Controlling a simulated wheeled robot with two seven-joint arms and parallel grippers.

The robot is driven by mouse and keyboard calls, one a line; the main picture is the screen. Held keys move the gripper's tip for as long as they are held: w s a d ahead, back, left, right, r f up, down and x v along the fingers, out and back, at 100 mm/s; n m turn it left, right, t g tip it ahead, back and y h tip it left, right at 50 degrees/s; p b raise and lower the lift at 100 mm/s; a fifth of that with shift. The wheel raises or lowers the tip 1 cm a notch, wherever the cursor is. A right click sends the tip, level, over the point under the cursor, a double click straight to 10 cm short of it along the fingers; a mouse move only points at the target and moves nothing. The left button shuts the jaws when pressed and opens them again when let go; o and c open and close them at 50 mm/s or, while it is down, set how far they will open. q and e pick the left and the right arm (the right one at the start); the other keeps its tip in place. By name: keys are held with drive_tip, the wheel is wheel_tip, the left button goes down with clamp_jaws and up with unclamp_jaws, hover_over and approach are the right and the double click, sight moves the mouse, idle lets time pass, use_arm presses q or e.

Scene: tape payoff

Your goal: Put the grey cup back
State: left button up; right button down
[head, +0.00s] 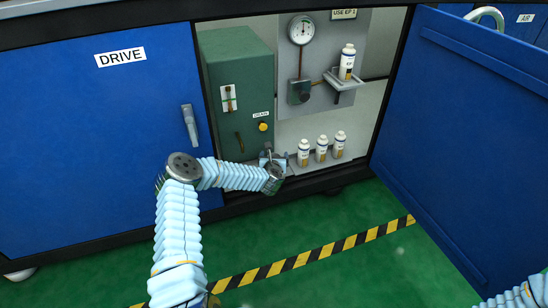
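My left arm reaches into the open cabinet, and its gripper (271,156) is low in front of the green box (238,85), below the yellow knob (263,127) and the DRAIN label. Small grey parts show at the fingertips. I cannot tell whether any of them is the grey cup, or whether the fingers are open or shut. No grey cup can be made out clearly elsewhere. Only a sleeved piece of my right arm shows at the lower right corner; its gripper is out of view.
Several white bottles (321,149) stand right of the gripper on the cabinet floor. Another bottle (347,62) stands on a small shelf (344,82) below a gauge (301,30). The blue door (470,130) stands open at right. The DRIVE door (90,140) is closed at left.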

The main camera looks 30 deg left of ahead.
use_arm(q)
drive_tip(key=shift+r+p, duration=0.25)
drive_tip(key=shift+p, duration=0.05)
drive_tip(key=p+v, duration=0.2)
drive_tip(key=v, duration=1)
drive_tip(key=s+d+f+m+g+h, duration=0.1)
drive_tip(key=s+d+f+m+h, duration=0.2)
drive_tip(key=d+m, duration=0.4)
drive_tip(key=s+d+f+m+g+h, duration=0.2)
drive_tip(key=s+d+f+m+h, duration=0.15)
drive_tip(key=d+m, duration=0.45)
drive_tip(key=s+d+f+m+g+h, duration=0.1)
drive_tip(key=s+d+f+m+h, duration=0.2)
drive_tip(key=d+m, duration=0.4)
drive_tip(key=s+d+m+g, duration=0.1)
drive_tip(key=s+m+g, duration=0.2)
drive_tip(key=s+m, duration=0.5)
drive_tip(key=s+d+f+m+g, duration=0.1)
drive_tip(key=s+m+g, duration=0.3)
drive_tip(key=s+m, duration=0.5)
drive_tip(key=s+d+h, duration=0.1)
drive_tip(key=s, duration=0.2)
drive_tip(key=shift+d+f+g, duration=0.15)
drive_tip(key=shift+f+g, duration=0.15)
drive_tip(key=shift+r, duration=0.1)
